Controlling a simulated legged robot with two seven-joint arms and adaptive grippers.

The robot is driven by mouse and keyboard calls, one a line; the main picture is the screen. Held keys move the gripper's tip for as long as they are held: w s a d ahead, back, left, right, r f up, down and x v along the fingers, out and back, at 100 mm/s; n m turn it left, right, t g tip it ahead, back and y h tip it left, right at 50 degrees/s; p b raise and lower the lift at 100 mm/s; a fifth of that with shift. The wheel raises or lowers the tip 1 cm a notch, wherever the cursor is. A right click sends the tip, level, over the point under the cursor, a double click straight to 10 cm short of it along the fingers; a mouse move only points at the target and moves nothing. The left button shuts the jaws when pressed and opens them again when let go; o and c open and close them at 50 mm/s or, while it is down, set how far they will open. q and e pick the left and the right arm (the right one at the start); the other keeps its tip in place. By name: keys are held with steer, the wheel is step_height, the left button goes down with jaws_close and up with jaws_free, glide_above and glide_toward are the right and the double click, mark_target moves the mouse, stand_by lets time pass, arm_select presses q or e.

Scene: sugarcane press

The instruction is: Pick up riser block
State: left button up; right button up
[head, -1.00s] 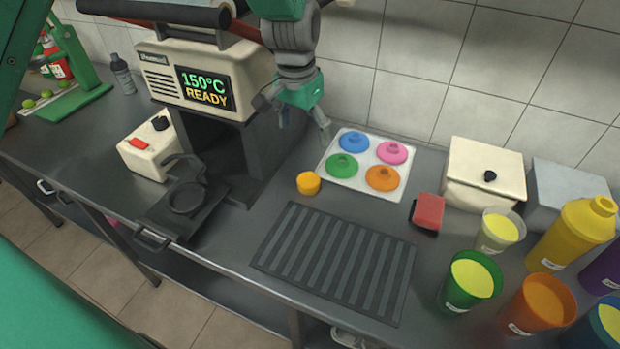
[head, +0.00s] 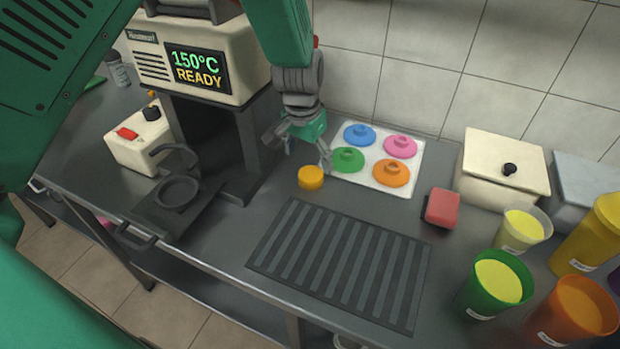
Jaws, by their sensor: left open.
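A small orange-yellow round block (head: 311,177), which I take for the riser block, stands on the dark grey counter. It is just left of the white tray of coloured lids and behind the ribbed black mat. My left gripper (head: 299,153) hangs above and slightly behind the block, fingers spread and pointing down. It is open with nothing between the fingers, and appears apart from the block. My right gripper is not in view.
The white tray (head: 416,180) holds several knobbed lids. A red sponge-like block (head: 442,208), a cream lidded box (head: 503,170) and several cups stand right. A cream machine (head: 196,55) reading 150°C READY stands left. The ribbed mat (head: 340,262) is bare.

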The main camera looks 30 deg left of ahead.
mark_target(311, 173)
arm_select(q)
steer(key=f, duration=0.5)
steer(key=shift+w+d+f, duration=0.25)
steer(key=shift+w+d, duration=0.05)
steer(key=shift+w, duration=0.1)
steer(key=shift+a+f, duration=0.15)
steer(key=shift+a, duration=0.15)
steer(key=c, duration=1.1)
steer(key=shift+c, duration=0.9)
